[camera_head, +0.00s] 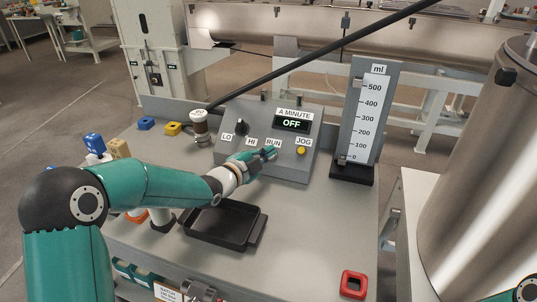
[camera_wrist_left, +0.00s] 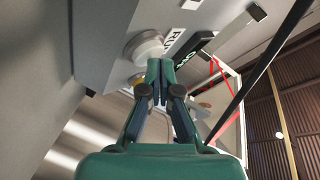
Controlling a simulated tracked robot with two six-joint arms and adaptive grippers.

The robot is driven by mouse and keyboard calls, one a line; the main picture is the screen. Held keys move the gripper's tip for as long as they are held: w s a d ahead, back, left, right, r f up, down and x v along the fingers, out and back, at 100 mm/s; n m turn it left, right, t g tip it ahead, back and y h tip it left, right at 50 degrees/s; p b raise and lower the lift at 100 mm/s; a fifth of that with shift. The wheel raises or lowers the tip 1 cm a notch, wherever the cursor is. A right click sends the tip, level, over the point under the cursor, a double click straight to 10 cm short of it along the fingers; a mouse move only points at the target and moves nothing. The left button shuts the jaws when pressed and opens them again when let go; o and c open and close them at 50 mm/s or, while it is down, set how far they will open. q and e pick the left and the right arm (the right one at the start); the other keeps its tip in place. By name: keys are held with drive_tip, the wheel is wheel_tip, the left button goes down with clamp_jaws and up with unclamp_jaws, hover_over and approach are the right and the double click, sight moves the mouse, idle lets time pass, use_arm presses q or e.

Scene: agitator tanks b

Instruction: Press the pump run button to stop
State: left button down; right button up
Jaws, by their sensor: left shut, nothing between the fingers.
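The grey pump control box (camera_head: 265,140) stands at the back of the bench. It has a black LO/HI knob (camera_head: 241,127), a yellow JOG button (camera_head: 301,151) and a display (camera_head: 291,123) reading OFF. My left gripper (camera_head: 270,153) is shut and empty at the box's front face, just below the RUN label, and it hides the run button in the head view. In the left wrist view the round pale run button (camera_wrist_left: 146,45) sits beside its RUN label, right at the tips of my left gripper (camera_wrist_left: 158,64). I cannot tell whether they touch. My right gripper is out of view.
A black tray (camera_head: 222,224) lies in front of the box. A red square piece (camera_head: 353,284) lies at the front right. A large steel tank (camera_head: 480,170) stands beyond the bench.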

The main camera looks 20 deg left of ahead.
use_arm(q)
drive_tip(key=shift+w+f+b, duration=0.15)
drive_tip(key=shift+f+b, duration=0.1)
drive_tip(key=shift+b, duration=0.05)
drive_tip(key=shift+r, duration=0.15)
idle(0.5)
drive_tip(key=shift+s+r, duration=0.55)
drive_tip(key=s+r, duration=0.1)
drive_tip(key=r, duration=0.1)
drive_tip(key=s+r, duration=0.2)
drive_tip(key=shift+a, duration=0.1)
idle(0.3)
drive_tip(key=shift+s+f, duration=0.1)
idle(0.4)
